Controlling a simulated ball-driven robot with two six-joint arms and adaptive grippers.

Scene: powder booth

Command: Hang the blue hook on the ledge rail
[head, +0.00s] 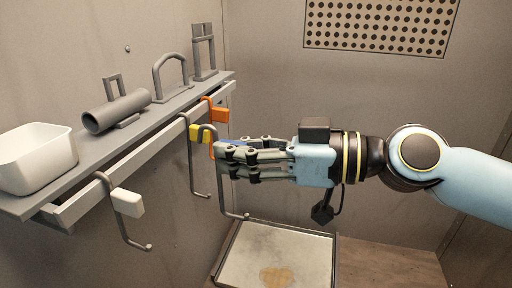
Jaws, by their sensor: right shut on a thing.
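My right gripper (222,153) comes in from the right and is shut on the blue hook. Only a sliver of the hook's blue tag (238,143) shows between the fingers. Its grey rod (223,195) hangs below the fingers and ends in an upturned tip. Its curved top shows above the fingers, close to the ledge rail (150,140); I cannot tell whether it touches the rail. The rail runs along the front of the grey shelf on the left wall. My left gripper is not in view.
On the rail hang a white-tagged hook (127,203), a yellow-tagged hook (200,133) and an orange-tagged hook (220,115). The yellow and orange ones are close to my gripper. A white bin (37,158) and grey parts (118,110) stand on the shelf. Bare rail shows between white and yellow.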

